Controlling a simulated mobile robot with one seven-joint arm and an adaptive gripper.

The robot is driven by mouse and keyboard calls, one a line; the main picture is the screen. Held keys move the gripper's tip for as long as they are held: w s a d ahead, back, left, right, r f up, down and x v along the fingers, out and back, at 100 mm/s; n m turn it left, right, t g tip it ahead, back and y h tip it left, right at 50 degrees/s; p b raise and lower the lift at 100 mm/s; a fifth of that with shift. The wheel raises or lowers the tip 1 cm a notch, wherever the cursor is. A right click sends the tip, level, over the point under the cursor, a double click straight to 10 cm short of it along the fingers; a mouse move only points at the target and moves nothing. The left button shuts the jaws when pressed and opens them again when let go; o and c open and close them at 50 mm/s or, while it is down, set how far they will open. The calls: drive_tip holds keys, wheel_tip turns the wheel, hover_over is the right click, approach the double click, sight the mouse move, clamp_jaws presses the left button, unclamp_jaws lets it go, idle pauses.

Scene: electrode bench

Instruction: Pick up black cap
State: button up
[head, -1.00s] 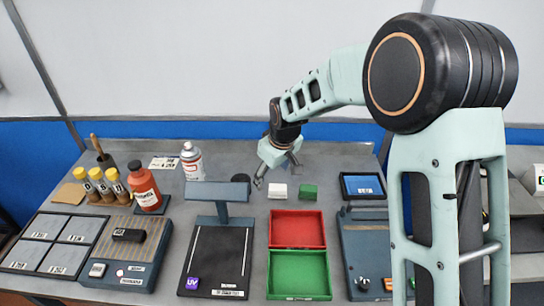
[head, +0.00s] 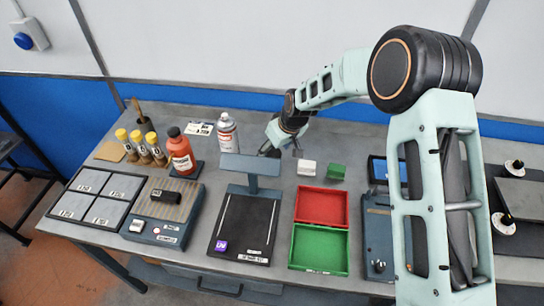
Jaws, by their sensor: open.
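A small dark shape (head: 269,152), which looks like the black cap, is on the bench just behind the UV lamp's head. It is largely hidden by the lamp head and my gripper. My gripper (head: 282,150) is open, pointing down close beside this shape. I cannot tell whether the fingers are around it or touch it. An orange bottle (head: 181,156) to the left also has a black top.
The UV lamp stand (head: 252,166) is just in front of my gripper. A white block (head: 306,168) and a green block (head: 337,171) lie to the right, behind a red and green tray (head: 320,271). A spray can (head: 228,135) stands to the left.

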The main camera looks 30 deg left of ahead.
sight(272, 154)
drive_tip(key=shift+w+p+x, duration=0.15)
drive_tip(key=shift+p+x, duration=0.15)
drive_tip(key=shift+x, duration=0.9)
drive_tip(key=shift+w+p+x, duration=0.15)
drive_tip(key=shift+p+x, duration=0.1)
drive_tip(key=shift+x, duration=0.95)
drive_tip(key=shift+r, duration=0.1)
drive_tip(key=c, duration=0.8)
